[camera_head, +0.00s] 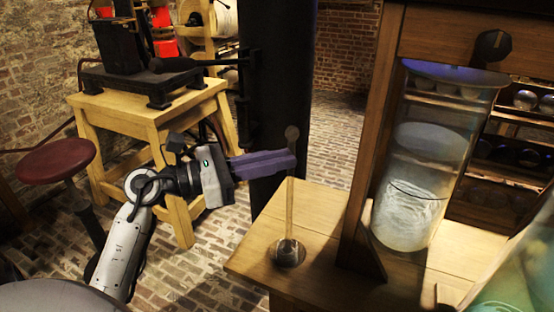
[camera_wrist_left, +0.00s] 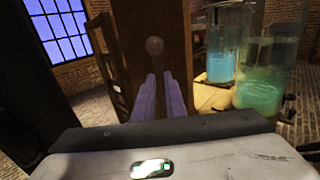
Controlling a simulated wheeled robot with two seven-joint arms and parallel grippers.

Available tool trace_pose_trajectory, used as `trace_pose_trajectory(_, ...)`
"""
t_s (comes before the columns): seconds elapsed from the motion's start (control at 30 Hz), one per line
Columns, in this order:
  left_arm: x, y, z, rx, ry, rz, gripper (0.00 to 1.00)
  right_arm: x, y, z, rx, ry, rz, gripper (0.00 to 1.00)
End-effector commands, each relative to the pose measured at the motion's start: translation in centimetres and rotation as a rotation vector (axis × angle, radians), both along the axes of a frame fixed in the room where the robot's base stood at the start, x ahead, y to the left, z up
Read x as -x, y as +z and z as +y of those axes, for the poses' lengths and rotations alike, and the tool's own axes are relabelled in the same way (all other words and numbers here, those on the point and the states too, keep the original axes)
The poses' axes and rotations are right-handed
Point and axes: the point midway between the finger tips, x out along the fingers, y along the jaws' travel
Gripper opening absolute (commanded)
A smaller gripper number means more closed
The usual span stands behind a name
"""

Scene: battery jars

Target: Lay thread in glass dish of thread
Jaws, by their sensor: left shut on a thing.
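A thin, pale upright stem with a round ball at its top (camera_head: 291,132) appears to be the thread, though I cannot be sure. My left gripper (camera_head: 293,160) has its purple fingers across the stem just below the ball and is shut on it. The ball also shows just beyond the fingertips in the left wrist view (camera_wrist_left: 154,45). The stem's lower end meets a small round glassy piece (camera_head: 289,254) on the wooden table, perhaps the glass dish; I cannot tell whether they touch. My right gripper is not in view.
The wooden table (camera_head: 250,262) has bare room around the round piece. A wooden post (camera_head: 368,150) and a tall glass jar (camera_head: 418,205) stand to its right. A dark column (camera_head: 275,80) rises behind. A wooden stand (camera_head: 140,110) and red stool (camera_head: 56,160) are at left.

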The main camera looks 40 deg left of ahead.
Motion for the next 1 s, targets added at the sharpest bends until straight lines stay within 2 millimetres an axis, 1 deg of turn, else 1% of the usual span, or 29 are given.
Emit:
trace_pose_trajectory(0.33,0.0,0.0,0.0,0.0,0.0,0.0,0.0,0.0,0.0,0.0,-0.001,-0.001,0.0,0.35)
trace_pose_trajectory(0.47,0.0,0.5,0.0,-0.001,0.0,-0.001,0.0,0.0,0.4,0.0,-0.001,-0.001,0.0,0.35)
trace_pose_trajectory(0.67,0.0,2.5,0.0,-0.001,0.0,-0.002,0.0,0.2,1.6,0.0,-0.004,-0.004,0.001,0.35)
trace_pose_trajectory(0.83,0.0,4.2,0.0,-0.002,0.0,-0.001,0.0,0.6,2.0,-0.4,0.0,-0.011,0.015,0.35)
trace_pose_trajectory(1.0,0.0,5.9,0.0,-0.001,-0.001,-0.001,0.0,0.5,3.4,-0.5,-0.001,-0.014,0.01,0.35)
